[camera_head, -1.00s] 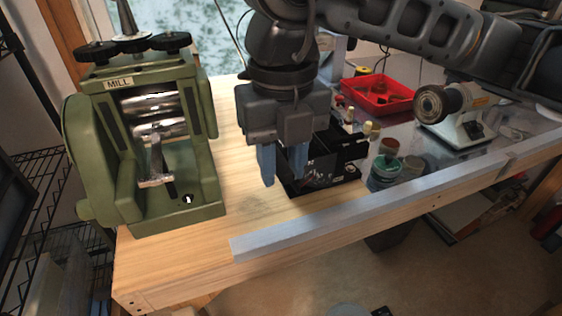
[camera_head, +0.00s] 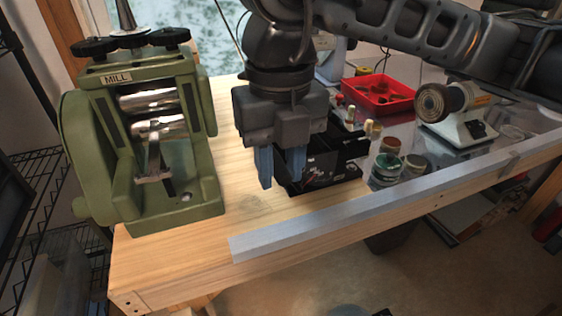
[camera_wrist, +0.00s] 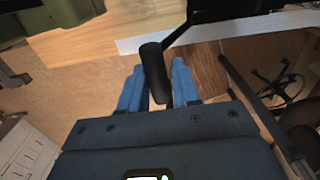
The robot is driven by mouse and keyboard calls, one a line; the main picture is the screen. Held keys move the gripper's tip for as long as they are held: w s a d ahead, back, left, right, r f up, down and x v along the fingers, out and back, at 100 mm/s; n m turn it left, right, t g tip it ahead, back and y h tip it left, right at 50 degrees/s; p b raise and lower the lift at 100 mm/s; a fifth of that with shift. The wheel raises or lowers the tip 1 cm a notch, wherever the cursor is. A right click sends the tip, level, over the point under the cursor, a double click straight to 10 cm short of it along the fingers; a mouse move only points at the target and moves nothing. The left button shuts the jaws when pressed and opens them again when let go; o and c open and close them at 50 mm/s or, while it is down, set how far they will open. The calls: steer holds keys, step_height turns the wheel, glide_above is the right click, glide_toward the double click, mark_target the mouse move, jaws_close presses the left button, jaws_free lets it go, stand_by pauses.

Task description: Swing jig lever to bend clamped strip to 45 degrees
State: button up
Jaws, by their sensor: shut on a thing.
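The black bending jig (camera_head: 325,166) stands on the wooden bench, partly behind my gripper. Its dark edge also shows at the top of the wrist view (camera_wrist: 225,8). In the wrist view the jig's lever (camera_wrist: 153,62) has a black rounded grip and a thin rod running up toward the jig. My gripper (camera_head: 280,178) points down beside the jig's left side, and its blue fingers are closed around the lever grip, one finger on each side. The clamped strip and its bend angle cannot be made out. The lever is hidden by the fingers in the head view.
A green rolling mill (camera_head: 150,135) stands to the left. A pale metal bar (camera_head: 300,230) lies along the front bench edge. Small jars (camera_head: 388,166), a red tray (camera_head: 378,95) and a polishing motor (camera_head: 455,110) are to the right. Bare wood lies between mill and jig.

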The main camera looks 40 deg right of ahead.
step_height(320, 180, down, 2)
steer(key=shift+f+b, duration=0.1)
steer(key=shift+b, duration=0.6)
steer(key=shift+c, duration=0.2)
steer(key=shift+r, duration=0.2)
steer(key=shift+w+f, duration=0.1)
steer(key=shift+a+f+b, duration=0.1)
steer(key=shift+f+b, duration=1.15)
steer(key=shift+b, duration=0.15)
steer(key=shift+c, duration=0.2)
steer(key=shift+r, duration=0.1)
